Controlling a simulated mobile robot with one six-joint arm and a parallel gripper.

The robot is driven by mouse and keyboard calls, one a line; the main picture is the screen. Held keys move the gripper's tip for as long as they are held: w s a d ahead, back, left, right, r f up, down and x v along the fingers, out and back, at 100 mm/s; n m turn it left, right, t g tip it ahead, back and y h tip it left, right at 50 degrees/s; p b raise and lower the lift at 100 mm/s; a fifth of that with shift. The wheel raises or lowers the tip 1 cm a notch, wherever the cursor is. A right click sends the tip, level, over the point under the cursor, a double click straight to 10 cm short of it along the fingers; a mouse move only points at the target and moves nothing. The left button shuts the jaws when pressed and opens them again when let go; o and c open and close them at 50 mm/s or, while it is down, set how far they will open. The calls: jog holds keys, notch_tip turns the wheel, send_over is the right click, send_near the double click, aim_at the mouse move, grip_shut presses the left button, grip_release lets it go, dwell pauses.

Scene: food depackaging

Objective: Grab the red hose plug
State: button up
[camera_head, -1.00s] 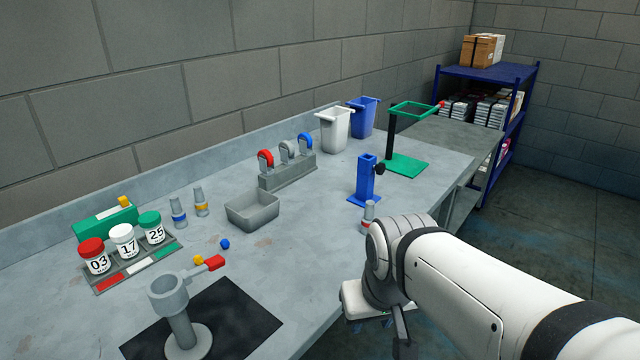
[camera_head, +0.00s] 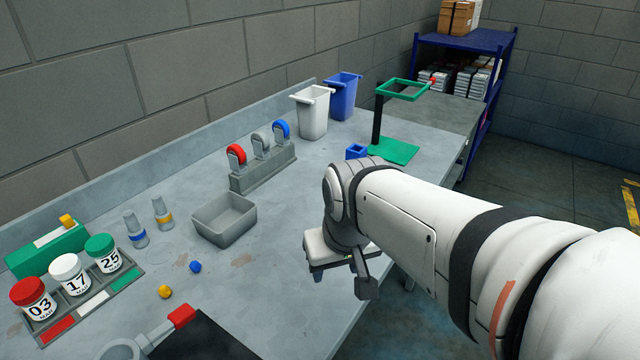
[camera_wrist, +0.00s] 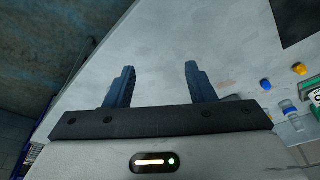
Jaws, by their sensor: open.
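Two grey nozzle-shaped pieces stand on the table, one with a blue band (camera_head: 137,233) and one with a yellow band (camera_head: 162,214). A similar piece with a red band, seen earlier by the blue stand (camera_head: 356,151), is now hidden behind my arm. My gripper (camera_head: 340,272) is over the table's front edge, apart from these pieces. In the wrist view its two dark blue fingers (camera_wrist: 158,75) are spread, with nothing between them but tabletop below. The blue-banded piece also shows at the right of the wrist view (camera_wrist: 290,108).
A grey bin (camera_head: 225,225) and a rack of coloured hooked pieces (camera_head: 265,172) stand mid-table. Small blue (camera_head: 195,267) and yellow (camera_head: 165,292) lumps lie in front. Numbered jars (camera_head: 70,273) stand left. A red-ended grey handle (camera_head: 180,316) is nearest. The green frame (camera_head: 400,150) stands behind.

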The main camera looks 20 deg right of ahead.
jog(key=w+d+b, duration=0.1)
jog(key=w+d, duration=0.3)
jog(key=w, duration=0.1)
jog(key=w+d+m+b, duration=0.1)
jog(key=w+d+b, duration=0.1)
jog(key=w+d, duration=0.2)
jog(key=w+d+m+t+h+b, duration=0.1)
jog(key=w+d, duration=0.4)
jog(key=w, duration=0.1)
jog(key=shift+w+b, duration=0.35)
jog(key=shift+w, duration=0.05)
jog(key=x, duration=0.7)
jog(key=shift+a, duration=0.1)
jog(key=shift+c, duration=0.2)
grip_shut()
